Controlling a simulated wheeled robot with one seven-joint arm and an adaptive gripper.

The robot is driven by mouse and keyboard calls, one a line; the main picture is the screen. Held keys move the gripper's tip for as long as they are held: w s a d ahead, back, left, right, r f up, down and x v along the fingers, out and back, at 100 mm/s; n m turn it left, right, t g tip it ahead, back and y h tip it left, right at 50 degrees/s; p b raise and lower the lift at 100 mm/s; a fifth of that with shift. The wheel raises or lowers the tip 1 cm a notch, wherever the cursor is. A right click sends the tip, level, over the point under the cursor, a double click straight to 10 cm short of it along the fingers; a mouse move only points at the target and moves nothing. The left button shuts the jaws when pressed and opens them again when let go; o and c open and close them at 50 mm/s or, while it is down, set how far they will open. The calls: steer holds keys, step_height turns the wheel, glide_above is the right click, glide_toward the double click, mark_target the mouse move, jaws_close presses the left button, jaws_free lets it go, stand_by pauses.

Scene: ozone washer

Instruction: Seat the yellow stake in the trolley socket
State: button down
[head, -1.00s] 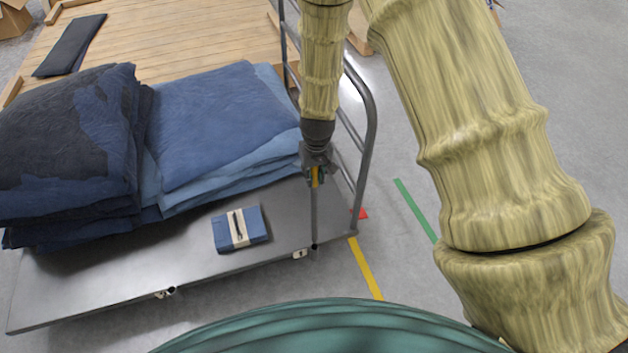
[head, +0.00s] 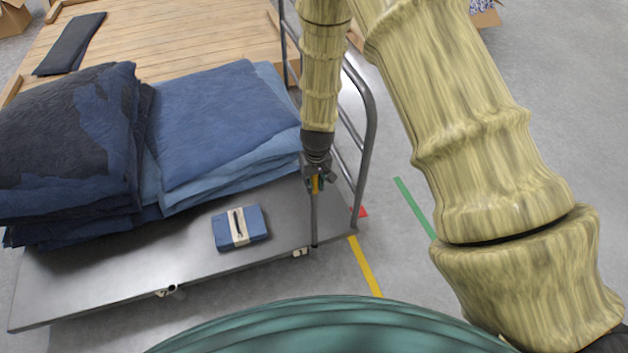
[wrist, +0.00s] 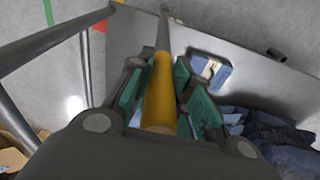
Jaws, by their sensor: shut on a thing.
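The stake is a thin grey rod with a yellow upper part (wrist: 160,90). My gripper (head: 317,182) is shut on the yellow part, with green finger pads on both sides of it in the wrist view (wrist: 158,95). In the head view the grey rod (head: 314,215) hangs about upright at the right end of the trolley (head: 110,285). Its lower end is at the trolley's front edge, near the right corner. The socket there is hidden or too small to make out, so I cannot tell whether the tip is inside it. Another socket (head: 173,289) shows empty further left along that edge.
The trolley's tubular handle rail (head: 370,120) stands just right of my gripper. Folded blue cloth stacks (head: 220,125) lie close on the left. A blue banded packet (head: 240,228) lies on the deck. Yellow (head: 365,268) and green (head: 415,207) tapes mark the floor.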

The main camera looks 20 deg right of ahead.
steer(key=shift+f, duration=0.25)
steer(key=c, duration=1.3)
jaws_free()
steer(key=shift+r, duration=0.1)
steer(key=r, duration=0.4)
steer(key=s+r, duration=0.1)
steer(key=r, duration=0.8)
steer(key=shift+s+b, duration=0.2)
steer(key=shift+b, duration=0.1)
